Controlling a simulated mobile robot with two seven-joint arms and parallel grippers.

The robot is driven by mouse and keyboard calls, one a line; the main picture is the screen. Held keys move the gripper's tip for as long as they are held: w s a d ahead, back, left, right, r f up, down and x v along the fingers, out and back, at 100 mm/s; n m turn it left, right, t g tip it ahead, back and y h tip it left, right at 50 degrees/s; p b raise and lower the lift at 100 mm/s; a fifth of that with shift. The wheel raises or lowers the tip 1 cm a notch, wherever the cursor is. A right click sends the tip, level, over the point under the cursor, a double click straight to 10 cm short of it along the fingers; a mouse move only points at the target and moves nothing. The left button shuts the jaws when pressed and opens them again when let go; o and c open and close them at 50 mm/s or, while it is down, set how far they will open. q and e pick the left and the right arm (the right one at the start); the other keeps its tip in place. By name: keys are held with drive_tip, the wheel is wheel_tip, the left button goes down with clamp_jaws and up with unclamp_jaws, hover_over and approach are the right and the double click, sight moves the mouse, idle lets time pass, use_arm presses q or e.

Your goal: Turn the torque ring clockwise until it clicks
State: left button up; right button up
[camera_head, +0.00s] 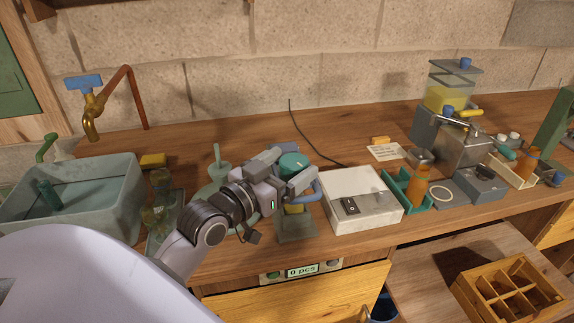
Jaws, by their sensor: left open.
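My left gripper (288,170) reaches in from the lower left over the workbench. It is open, and its fingers lie on either side of a round teal top (293,161), which looks like the torque ring. I cannot tell whether the fingers touch it. A blue curved handle (317,190) shows just right of the fingers. Below them stands a grey base (296,230) with a yellow block (294,208) on it. The gripper hides much of this device. My right gripper is not in view.
A stone sink (110,188) with a brass tap (91,120) is at left. A wooden divided crate (507,290) sits lower right.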

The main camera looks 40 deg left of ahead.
use_arm(q)
drive_tip(key=c, duration=1.1)
drive_tip(key=shift+o, duration=0.2)
drive_tip(key=shift+h, duration=0.3)
drive_tip(key=shift+a+f+m+h+b, duration=0.15)
drive_tip(key=shift+a+m+h+b, duration=0.05)
drive_tip(key=shift+m+h+b, duration=0.75)
drive_tip(key=shift+w+a+m+g+h+b, duration=0.1)
drive_tip(key=shift+m+g+h+b, duration=0.45)
drive_tip(key=shift+h+b, duration=0.4)
drive_tip(key=shift+a+m+g+h+b, duration=0.1)
drive_tip(key=shift+m+g+h+b, duration=0.25)
drive_tip(key=shift+m+h+b, duration=0.45)
drive_tip(key=shift+w+a+m+g+h+b, duration=0.1)
drive_tip(key=shift+m+g+h+b, duration=0.6)
drive_tip(key=shift+h+b, duration=0.6)
drive_tip(key=shift+m+g+h, duration=0.3)
drive_tip(key=shift+h, duration=0.1)
drive_tip(key=shift+a+m+g+h+b, duration=0.1)
drive_tip(key=shift+m+g+h+b, duration=0.25)
drive_tip(key=shift+b, duration=0.25)
